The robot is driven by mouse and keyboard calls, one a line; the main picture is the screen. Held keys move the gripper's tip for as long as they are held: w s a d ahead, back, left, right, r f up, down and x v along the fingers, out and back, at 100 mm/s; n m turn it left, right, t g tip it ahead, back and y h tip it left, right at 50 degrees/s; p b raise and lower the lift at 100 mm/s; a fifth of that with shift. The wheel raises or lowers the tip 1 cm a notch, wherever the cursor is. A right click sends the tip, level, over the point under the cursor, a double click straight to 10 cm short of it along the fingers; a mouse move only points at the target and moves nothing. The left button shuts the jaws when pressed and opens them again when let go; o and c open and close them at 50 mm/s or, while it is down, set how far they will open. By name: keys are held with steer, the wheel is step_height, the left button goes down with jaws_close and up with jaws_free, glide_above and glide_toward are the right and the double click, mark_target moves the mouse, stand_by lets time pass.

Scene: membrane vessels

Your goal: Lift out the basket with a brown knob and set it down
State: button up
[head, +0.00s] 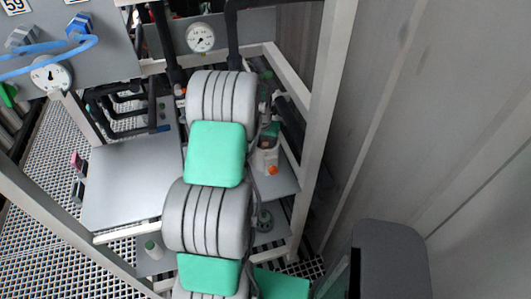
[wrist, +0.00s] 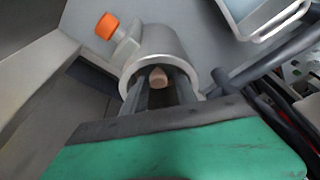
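In the wrist view, a brown knob (wrist: 158,77) sits inside the round mouth of a light grey cylindrical vessel (wrist: 171,40). An orange cap (wrist: 106,26) sticks out from the vessel's side. My gripper (wrist: 160,88) has its two dark fingers at the mouth, one on each side of the knob. Little or no gap shows beside the knob, and I cannot tell whether the fingers press on it. The basket below the knob is hidden. In the head view, the vessel (head: 264,160) with its orange cap stands right of my arm; my fingertips cannot be made out there.
A metal frame post (head: 325,110) and grey wall stand close on the right. Black pipes and a gauge (head: 200,37) are behind. A bare grey plate (head: 130,180) lies left of my arm.

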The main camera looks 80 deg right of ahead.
steer(key=shift+c, duration=0.3)
jaws_close()
